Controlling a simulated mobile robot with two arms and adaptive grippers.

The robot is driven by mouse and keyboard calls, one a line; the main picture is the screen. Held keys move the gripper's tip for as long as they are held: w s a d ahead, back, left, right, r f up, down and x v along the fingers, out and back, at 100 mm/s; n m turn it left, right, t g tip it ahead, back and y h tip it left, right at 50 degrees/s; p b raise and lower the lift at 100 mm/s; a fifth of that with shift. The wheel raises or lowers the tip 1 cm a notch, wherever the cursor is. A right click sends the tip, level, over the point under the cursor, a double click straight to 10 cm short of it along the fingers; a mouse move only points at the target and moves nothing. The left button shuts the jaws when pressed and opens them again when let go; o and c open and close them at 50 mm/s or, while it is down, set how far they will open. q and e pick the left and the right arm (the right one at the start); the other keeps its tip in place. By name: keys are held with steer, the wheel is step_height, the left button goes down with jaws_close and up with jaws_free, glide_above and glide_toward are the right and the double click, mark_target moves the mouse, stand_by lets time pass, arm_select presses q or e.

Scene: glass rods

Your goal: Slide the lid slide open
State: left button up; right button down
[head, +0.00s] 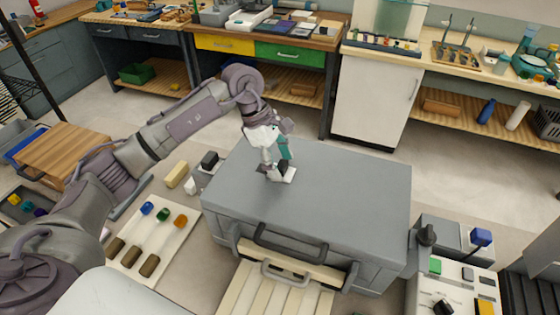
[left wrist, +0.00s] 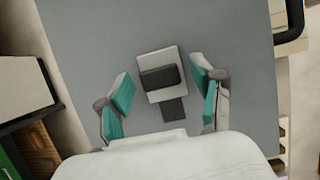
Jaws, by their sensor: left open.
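The lid slide is a small white plate with a dark knob (left wrist: 160,76) on top of a large grey case (head: 340,190). It also shows in the head view (head: 287,176), partly covered by my gripper. My left gripper (head: 277,165) points down over the slide. In the left wrist view the left gripper (left wrist: 163,98) is open, with one teal-padded finger on each side of the slide and gaps between pads and slide. A dark strip (left wrist: 174,111) extends from the plate toward the palm. My right gripper is not in view.
The case has a dark handle (head: 290,246) at its front. A board with colored knobs (head: 155,235) lies left, and a panel with small blocks (head: 465,285) lies right. A yellow block (head: 177,174) sits by the case's left side. The case top is otherwise clear.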

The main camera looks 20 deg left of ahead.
arm_select(q)
steer(key=shift+r, duration=0.1)
steer(key=v, duration=1.1)
steer(key=shift+a+r, duration=0.25)
steer(key=shift+r, duration=0.1)
